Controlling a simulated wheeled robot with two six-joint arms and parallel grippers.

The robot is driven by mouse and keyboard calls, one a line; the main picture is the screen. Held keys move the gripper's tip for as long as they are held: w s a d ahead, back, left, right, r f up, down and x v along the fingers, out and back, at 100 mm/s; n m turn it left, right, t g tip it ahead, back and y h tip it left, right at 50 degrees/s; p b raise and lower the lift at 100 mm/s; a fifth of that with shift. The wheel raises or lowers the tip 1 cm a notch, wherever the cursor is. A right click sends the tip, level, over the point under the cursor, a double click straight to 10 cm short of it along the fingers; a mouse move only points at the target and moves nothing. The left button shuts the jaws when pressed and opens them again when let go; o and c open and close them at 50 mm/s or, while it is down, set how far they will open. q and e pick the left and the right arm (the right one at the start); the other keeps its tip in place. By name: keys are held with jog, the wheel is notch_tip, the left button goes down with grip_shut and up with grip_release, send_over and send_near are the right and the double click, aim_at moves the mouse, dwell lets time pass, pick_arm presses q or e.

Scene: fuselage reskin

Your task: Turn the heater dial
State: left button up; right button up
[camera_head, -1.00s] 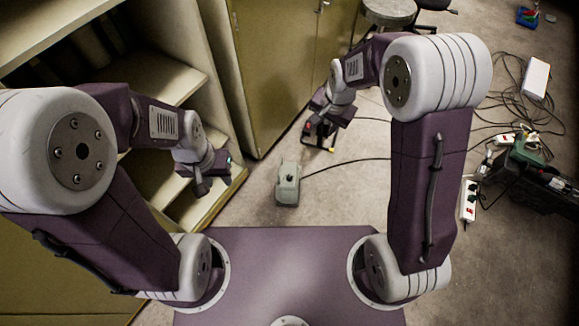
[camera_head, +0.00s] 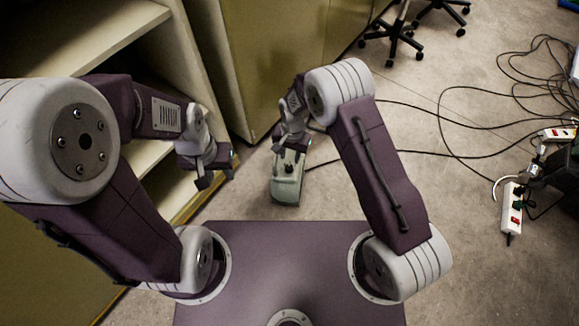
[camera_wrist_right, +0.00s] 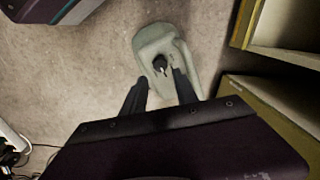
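The heater (camera_head: 287,190) is a grey-green box on the floor in front of my base, with a dark dial (camera_head: 289,168) on top. In the right wrist view the heater (camera_wrist_right: 150,42) lies ahead of my fingers, and its black dial (camera_wrist_right: 160,64) sits just beyond the fingertips. My right gripper (camera_wrist_right: 160,82) is open and empty, its two dark fingers apart with the dial in line with the gap. In the head view my right gripper (camera_head: 289,150) is over the heater's far end. My left gripper (camera_head: 216,178) hangs left of the heater, with its fingers apart, empty.
An open shelf unit (camera_head: 150,85) stands at left, and a closed cabinet (camera_head: 270,60) stands behind the heater. Cables cross the floor at right, near a white power strip (camera_head: 511,208). Office chairs (camera_head: 395,45) stand at the back. Floor right of the heater is mostly clear.

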aim_at(289, 167)
notch_tip(289, 167, down, 8)
jog(key=b, duration=0.4)
jog(key=shift+w+a+r, duration=0.1)
jog(key=shift+a, duration=0.05)
jog(key=shift+r, duration=0.1)
grip_shut()
